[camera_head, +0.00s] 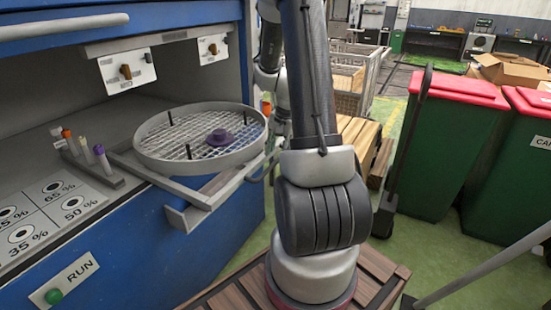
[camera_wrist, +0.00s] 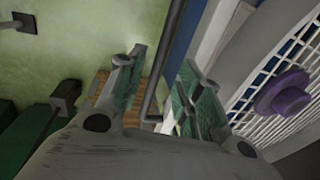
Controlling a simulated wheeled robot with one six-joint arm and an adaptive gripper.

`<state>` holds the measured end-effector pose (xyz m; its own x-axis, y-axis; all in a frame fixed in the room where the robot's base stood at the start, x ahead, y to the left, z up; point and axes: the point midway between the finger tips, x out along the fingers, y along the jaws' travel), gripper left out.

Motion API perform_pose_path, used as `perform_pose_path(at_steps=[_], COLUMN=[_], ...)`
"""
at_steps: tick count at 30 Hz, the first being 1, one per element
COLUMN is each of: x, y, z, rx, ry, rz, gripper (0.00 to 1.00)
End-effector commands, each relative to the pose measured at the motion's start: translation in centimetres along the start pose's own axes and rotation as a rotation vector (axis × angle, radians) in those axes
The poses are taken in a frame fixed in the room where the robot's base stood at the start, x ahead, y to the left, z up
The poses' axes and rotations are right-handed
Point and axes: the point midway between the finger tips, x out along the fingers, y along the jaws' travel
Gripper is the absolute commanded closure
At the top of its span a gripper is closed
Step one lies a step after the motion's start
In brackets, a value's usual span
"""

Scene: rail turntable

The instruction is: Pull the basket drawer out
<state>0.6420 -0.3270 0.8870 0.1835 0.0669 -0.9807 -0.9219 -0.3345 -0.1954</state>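The basket drawer (camera_head: 187,214) is a grey frame sticking out of the blue machine's front. It carries a round wire-mesh basket (camera_head: 145,155) with a purple knob-like piece (camera_head: 219,137) inside. The basket (camera_wrist: 308,68) and purple piece (camera_wrist: 283,93) also show at the right of the wrist view. My gripper (camera_wrist: 160,92) is open, with its two fingers apart. A thin grey bar (camera_wrist: 169,65), which looks like the drawer's handle, runs between the fingers in that view. I cannot tell whether either finger touches it. In the head view my arm hides most of the gripper.
The blue machine (camera_head: 150,255) has a RUN button (camera_head: 54,296), percentage dials and small coloured tubes (camera_head: 85,150) left of the basket. Green bins with red lids (camera_head: 445,150) stand at right. A slatted wooden surface (camera_head: 235,290) lies below my arm. Green floor shows between.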

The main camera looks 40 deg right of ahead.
Motion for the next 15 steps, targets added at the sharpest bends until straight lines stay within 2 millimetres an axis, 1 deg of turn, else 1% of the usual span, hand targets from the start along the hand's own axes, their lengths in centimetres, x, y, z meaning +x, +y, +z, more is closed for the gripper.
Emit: perform_pose_path(at_steps=[1,3,7,10,15], x=[-1.4,-3.0,-5.5,-6.9,-7.9], y=[-0.1,-0.1,-0.1,-0.1,0.0], z=[-0.1,-0.1,0.0,-0.1,0.0], rx=[-0.001,0.000,0.000,-0.001,0.000], ry=[0.004,0.004,0.003,0.003,0.001], rz=[-0.004,-0.003,-0.002,-0.002,0.000], gripper=[0.65,0.65,0.65,0.65,0.65])
